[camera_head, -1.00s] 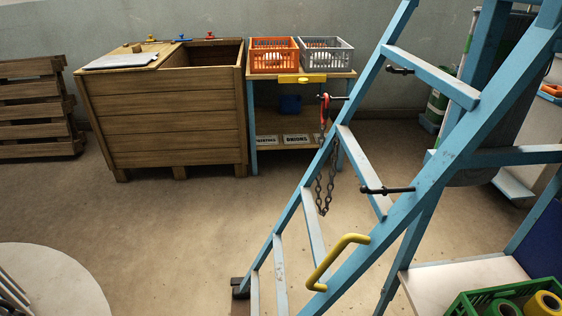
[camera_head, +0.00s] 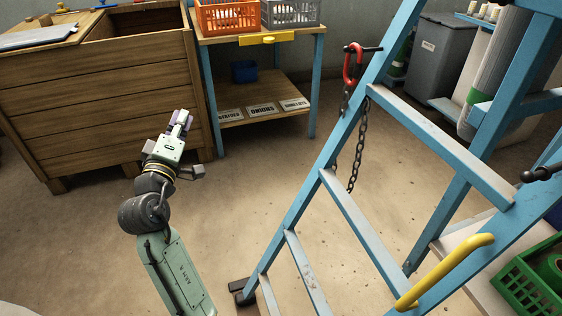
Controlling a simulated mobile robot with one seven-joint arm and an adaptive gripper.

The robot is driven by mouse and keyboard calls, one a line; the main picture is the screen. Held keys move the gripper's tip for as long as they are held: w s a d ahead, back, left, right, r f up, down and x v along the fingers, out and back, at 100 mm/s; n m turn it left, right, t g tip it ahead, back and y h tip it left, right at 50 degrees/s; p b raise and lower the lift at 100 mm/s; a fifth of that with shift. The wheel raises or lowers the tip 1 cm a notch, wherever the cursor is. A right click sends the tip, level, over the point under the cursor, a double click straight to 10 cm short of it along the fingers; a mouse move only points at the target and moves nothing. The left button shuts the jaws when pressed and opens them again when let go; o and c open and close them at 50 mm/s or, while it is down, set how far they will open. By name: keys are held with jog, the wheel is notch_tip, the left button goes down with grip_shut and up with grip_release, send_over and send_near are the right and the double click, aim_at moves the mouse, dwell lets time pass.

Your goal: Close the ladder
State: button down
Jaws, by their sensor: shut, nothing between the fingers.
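The blue ladder (camera_head: 305,186) fills the right half of the head view. It stands with its legs spread apart, with pale rungs between its front rails. A yellow handle (camera_head: 447,270) is fixed on its near rail. A red hook (camera_head: 352,66) hangs on a dark peg on the far rail, and a dark chain (camera_head: 360,150) hangs from it. My gripper (camera_head: 181,120) is left of the ladder, in front of the wooden bin, apart from both ladder and chain. It is shut and empty.
A wooden bin (camera_head: 110,110) stands at the left. A small blue-legged table (camera_head: 262,38) carries an orange crate (camera_head: 228,15) and a grey crate (camera_head: 291,12). A green crate (camera_head: 530,280) is at the lower right. The floor between my arm and the ladder is clear.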

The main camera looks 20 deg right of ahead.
jog(key=s+d+f+m+g+h+b, duration=0.1)
jog(key=s+d+f+g+h, duration=0.15)
jog(key=d+f, duration=0.35)
jog(key=s+d+f+m+g+h, duration=0.1)
jog(key=s+d+f+g+h, duration=0.2)
jog(key=d, duration=0.5)
jog(key=s+d+f+g+h+b, duration=0.1)
jog(key=s+d+f+g+h, duration=0.1)
jog(key=d+f+g, duration=0.4)
jog(key=d+r+t+p, duration=0.1)
jog(key=d+p, duration=0.1)
jog(key=d, duration=0.9)
jog(key=shift+w, duration=0.35)
jog(key=shift+s+a, duration=0.1)
